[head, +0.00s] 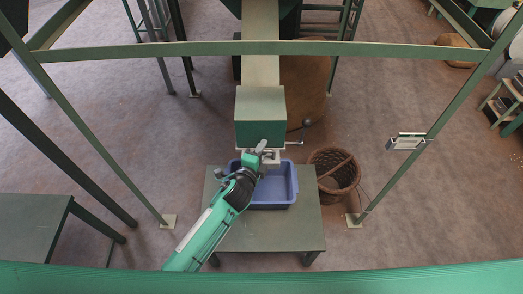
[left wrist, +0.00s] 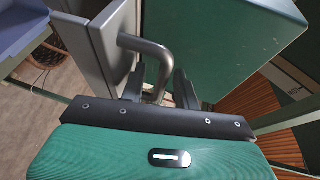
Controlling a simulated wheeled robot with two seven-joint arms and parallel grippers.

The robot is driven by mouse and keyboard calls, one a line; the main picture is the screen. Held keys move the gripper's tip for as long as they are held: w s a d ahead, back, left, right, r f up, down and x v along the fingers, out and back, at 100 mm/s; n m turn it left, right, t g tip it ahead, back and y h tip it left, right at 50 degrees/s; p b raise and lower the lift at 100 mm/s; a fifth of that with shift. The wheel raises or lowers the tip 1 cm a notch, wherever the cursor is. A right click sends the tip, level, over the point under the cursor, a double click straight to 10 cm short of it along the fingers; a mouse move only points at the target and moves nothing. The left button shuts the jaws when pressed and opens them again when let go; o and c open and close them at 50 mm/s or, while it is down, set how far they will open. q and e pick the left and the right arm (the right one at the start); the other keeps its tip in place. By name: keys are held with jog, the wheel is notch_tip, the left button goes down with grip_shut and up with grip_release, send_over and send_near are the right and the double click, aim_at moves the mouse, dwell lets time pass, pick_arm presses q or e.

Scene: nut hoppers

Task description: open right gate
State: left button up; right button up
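The green box-shaped hopper outlet (head: 260,118) is at the middle of the head view, at the end of a pale chute. My left gripper (head: 260,155) is at its lower front. In the left wrist view, a bent metal handle (left wrist: 150,46) stands out from a flat grey gate plate (left wrist: 113,42), beside the green outlet wall (left wrist: 215,40). The handle runs down between the two dark fingers of my left gripper (left wrist: 158,88). Whether they press on it cannot be told. My right gripper is not in view.
A blue bin (head: 289,184) stands below the outlet on a green table (head: 270,236). A wicker basket (head: 336,172) is on the floor to the right. A lever with a dark knob (head: 306,123) juts out right of the outlet. Green frame bars (head: 350,48) cross the view.

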pick_arm(q)
jog(key=shift+c, duration=0.4)
grip_shut()
jog(key=shift+s+f, duration=0.1)
jog(key=shift+s, duration=0.45)
jog(key=s, duration=0.9)
jog(key=shift+s, duration=0.35)
jog(key=shift+o, duration=0.4)
grip_release()
